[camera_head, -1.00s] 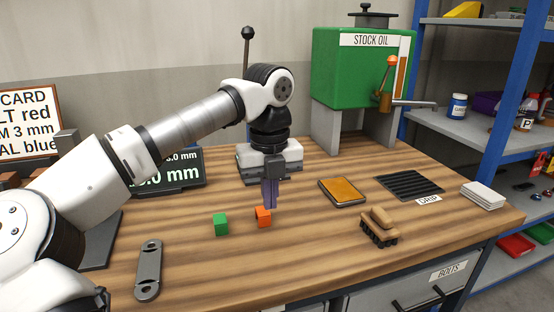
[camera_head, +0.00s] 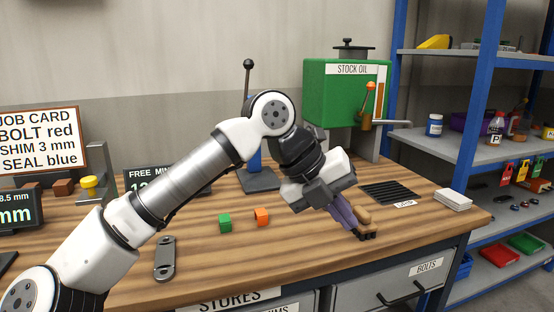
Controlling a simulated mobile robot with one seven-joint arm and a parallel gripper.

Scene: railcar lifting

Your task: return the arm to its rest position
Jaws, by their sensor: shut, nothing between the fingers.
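My arm reaches from the lower left over the wooden bench (camera_head: 290,265), its elbow raised in mid-picture. My gripper (camera_head: 356,233) points down and to the right, with its purple fingers shut and empty. The fingertips overlap the wooden brush (camera_head: 365,216) in the picture; I cannot tell whether they touch it. My wrist hides part of the bench behind it, and the orange-topped pad is not visible.
A grey link plate (camera_head: 165,259) lies near the front. The green stock oil tank (camera_head: 335,95), drip mat (camera_head: 388,193) and white stack (camera_head: 453,200) are further back and right.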

